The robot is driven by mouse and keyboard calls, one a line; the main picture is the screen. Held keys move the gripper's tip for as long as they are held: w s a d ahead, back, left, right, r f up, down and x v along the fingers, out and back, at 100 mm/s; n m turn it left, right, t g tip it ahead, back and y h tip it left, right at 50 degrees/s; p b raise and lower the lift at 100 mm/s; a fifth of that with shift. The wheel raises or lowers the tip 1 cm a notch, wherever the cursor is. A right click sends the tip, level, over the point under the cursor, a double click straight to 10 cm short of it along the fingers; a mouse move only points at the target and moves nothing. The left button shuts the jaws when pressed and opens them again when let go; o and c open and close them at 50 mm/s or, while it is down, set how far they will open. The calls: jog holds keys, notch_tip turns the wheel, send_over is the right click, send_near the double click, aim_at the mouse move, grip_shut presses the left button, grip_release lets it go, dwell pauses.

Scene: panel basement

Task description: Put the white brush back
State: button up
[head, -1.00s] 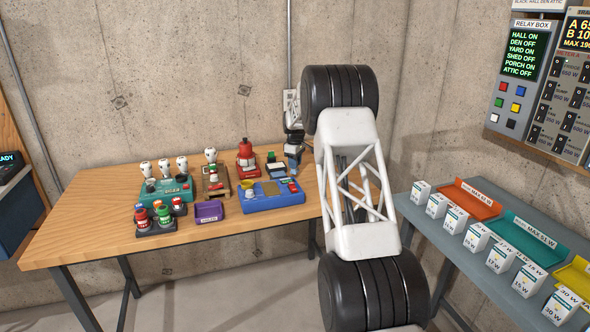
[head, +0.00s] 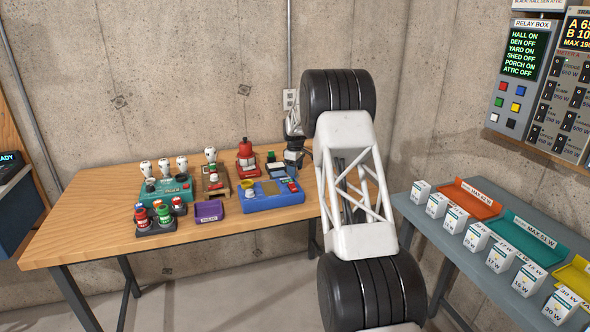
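Several white-topped, bulb-shaped pieces stand at the back of the table, three above the teal box (head: 166,190) and one above a brown stand (head: 214,186). I cannot tell from this view whether any of them is the white brush. My gripper (head: 293,161) is small and dark here, low by the right end of the blue tray (head: 262,204). Its fingers are too small to read, and I cannot tell whether it holds anything. My arm hides the table's right end.
A black rack (head: 157,229) with red and green pieces and a purple bin (head: 209,211) stand in front. A red device (head: 246,160) stands behind the blue tray. The wooden table (head: 90,225) is clear at left. A grey table (head: 440,235) with white boxes is at right.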

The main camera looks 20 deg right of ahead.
jog(key=shift+r, duration=0.1)
notch_tip(320, 180, up, 12)
dwell(0.9)
jog(key=shift+r, duration=0.15)
dwell(0.6)
jog(key=s+a+r+m, duration=0.1)
jog(key=s+a+r, duration=0.3)
jog(key=s+r, duration=0.3)
jog(key=s+a+r+m, duration=0.1)
jog(key=s+a+r, duration=0.2)
jog(key=s+r, duration=0.5)
jog(key=s+a+r+m+t, duration=0.1)
jog(key=s+a+r, duration=0.15)
jog(key=s, duration=0.85)
jog(key=s+a+r+m, duration=0.15)
jog(key=s+a, duration=0.25)
jog(key=s, duration=0.7)
jog(key=s+a+f+m, duration=0.1)
jog(key=s+a+f, duration=0.1)
jog(key=s, duration=1.1)
jog(key=s+a+f+m+t, duration=0.1)
jog(key=s+f, duration=0.4)
jog(key=s, duration=0.8)
jog(key=s+a+f+m, duration=0.2)
jog(key=s+f, duration=0.1)
jog(key=s, duration=1.1)
jog(key=shift+a+f+m+t, duration=0.3)
jog(key=shift+a+m, duration=0.05)
